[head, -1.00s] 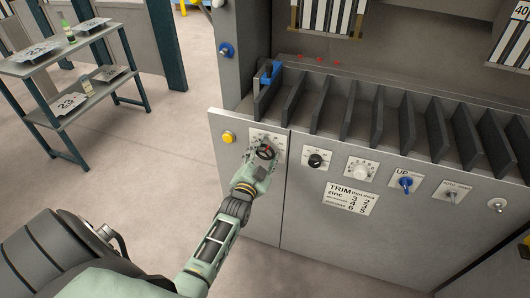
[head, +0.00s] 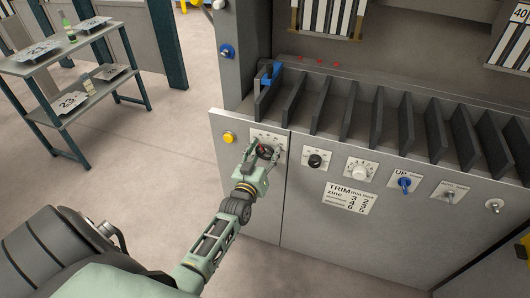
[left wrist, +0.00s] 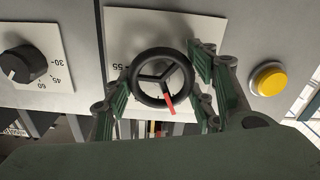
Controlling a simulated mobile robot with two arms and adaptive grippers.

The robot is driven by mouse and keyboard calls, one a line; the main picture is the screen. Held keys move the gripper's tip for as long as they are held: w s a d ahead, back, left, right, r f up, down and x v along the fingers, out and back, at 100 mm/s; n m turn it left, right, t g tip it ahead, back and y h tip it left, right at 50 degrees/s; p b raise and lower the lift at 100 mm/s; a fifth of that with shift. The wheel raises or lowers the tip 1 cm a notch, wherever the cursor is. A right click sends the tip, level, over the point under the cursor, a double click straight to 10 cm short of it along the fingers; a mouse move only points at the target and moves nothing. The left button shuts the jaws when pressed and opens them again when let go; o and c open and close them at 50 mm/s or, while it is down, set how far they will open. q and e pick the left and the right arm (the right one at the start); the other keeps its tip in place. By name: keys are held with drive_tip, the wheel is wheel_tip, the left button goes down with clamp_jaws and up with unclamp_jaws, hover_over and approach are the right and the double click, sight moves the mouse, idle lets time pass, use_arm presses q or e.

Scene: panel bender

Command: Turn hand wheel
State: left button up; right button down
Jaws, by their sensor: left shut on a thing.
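The hand wheel (left wrist: 148,100) is a small black three-spoked wheel with a red pointer, in front of a white scale plate (left wrist: 124,40) on the grey panel. In the head view the hand wheel (head: 265,150) is partly hidden by my gripper. My left gripper (head: 262,153) is at the wheel, with its fingers on either side of the rim. In the left wrist view my left gripper (left wrist: 160,88) has its green-padded fingers around the wheel, and the red pointer points down and slightly right. My right gripper is in neither view.
A yellow button (head: 229,138) is left of the wheel. Dark dividers (head: 352,110) rise above the panel. A shelf rack (head: 60,65) stands back left; floor between is clear.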

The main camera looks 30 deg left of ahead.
use_arm(q)
drive_tip(key=shift+n, duration=0.5)
drive_tip(key=o, duration=1.1)
drive_tip(key=shift+d, duration=0.1)
drive_tip(key=shift+o, duration=0.2)
drive_tip(key=v, duration=1.2)
drive_tip(key=shift+f, duration=0.1)
